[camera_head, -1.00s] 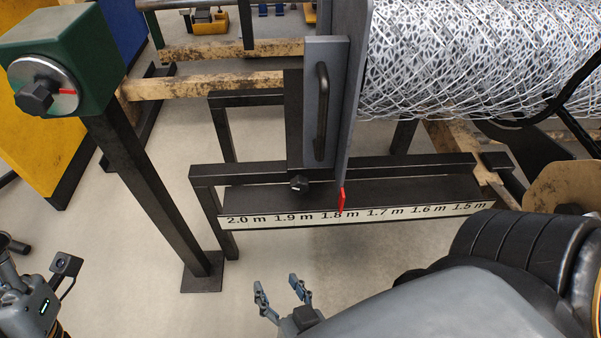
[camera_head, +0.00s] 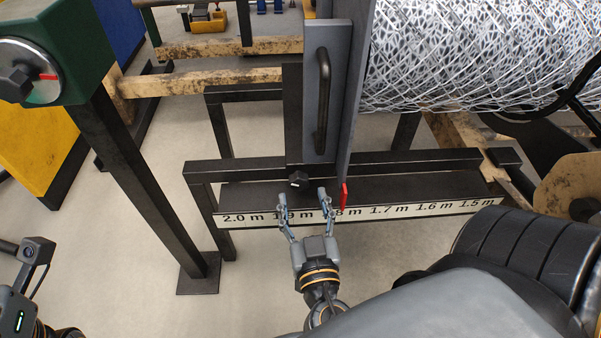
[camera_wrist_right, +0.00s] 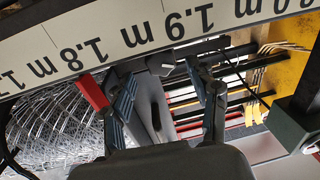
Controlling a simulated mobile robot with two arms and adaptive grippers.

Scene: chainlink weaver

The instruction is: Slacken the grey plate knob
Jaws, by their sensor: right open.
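The grey plate (camera_head: 313,60) stands upright with a black bar handle (camera_head: 322,100) on its face. A small black knob (camera_head: 298,180) sits at the foot of the plate's dark upright, just above the scale. My right gripper (camera_head: 303,203) is open, its fingers pointing up toward the knob, with a fingertip on either side just below it. In the right wrist view the knob (camera_wrist_right: 160,65) shows between the open fingers, apart from them. Of my left arm, only the wrist part shows at the lower left; its fingers are out of view.
A scale strip (camera_head: 400,210) marked 2.0 m to 1.5 m runs below the knob, with a red pointer (camera_head: 344,196) close right of my right fingers. A wire mesh roll (camera_head: 470,60) lies at upper right. A green box with a dial (camera_head: 85,40) stands on a post at left.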

